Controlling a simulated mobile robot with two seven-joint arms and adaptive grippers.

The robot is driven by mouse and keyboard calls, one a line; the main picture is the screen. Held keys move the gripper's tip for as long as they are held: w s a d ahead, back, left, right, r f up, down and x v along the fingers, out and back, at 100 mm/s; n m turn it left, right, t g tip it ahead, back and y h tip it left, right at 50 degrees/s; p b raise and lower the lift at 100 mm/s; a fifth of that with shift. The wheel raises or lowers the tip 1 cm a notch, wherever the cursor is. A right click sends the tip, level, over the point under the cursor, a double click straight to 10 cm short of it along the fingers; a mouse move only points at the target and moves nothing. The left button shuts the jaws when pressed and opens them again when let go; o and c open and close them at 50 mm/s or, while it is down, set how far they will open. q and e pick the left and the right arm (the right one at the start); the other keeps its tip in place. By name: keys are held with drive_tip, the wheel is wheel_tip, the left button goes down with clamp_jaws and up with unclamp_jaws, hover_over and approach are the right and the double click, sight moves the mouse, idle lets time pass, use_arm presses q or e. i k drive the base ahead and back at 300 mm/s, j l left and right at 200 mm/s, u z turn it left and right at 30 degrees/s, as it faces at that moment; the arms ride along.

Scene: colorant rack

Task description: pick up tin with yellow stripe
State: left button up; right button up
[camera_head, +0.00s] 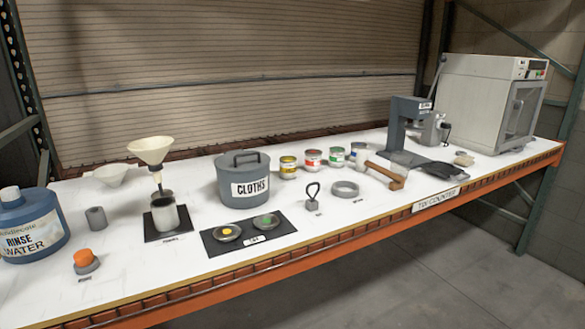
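The tin with the yellow stripe (288,167) stands upright on the white counter, just right of the grey cloths pot. It is the leftmost of a row of small tins. A tin with a red stripe (313,159), one with a green stripe (336,158) and one with a blue stripe (356,150) stand to its right. A small gap separates the yellow tin from the pot. Neither of my grippers is in view.
The lidded cloths pot (243,182) stands close to the yellow tin's left. A ring (345,189), a looped weight (312,195) and a wooden-handled tool (387,176) lie in front. A black mat (280,234) holds two dishes. The grey press (404,130) stands right.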

sight(288, 163)
drive_tip(key=i+l+u, duration=0.1)
drive_tip(key=l, duration=0.35)
drive_tip(key=i+l+u, duration=0.1)
drive_tip(key=l, duration=0.4)
drive_tip(key=i+l+u, duration=0.1)
drive_tip(key=l, duration=0.4)
drive_tip(key=i+l+u, duration=0.1)
drive_tip(key=l, duration=0.4)
drive_tip(key=i, duration=0.1)
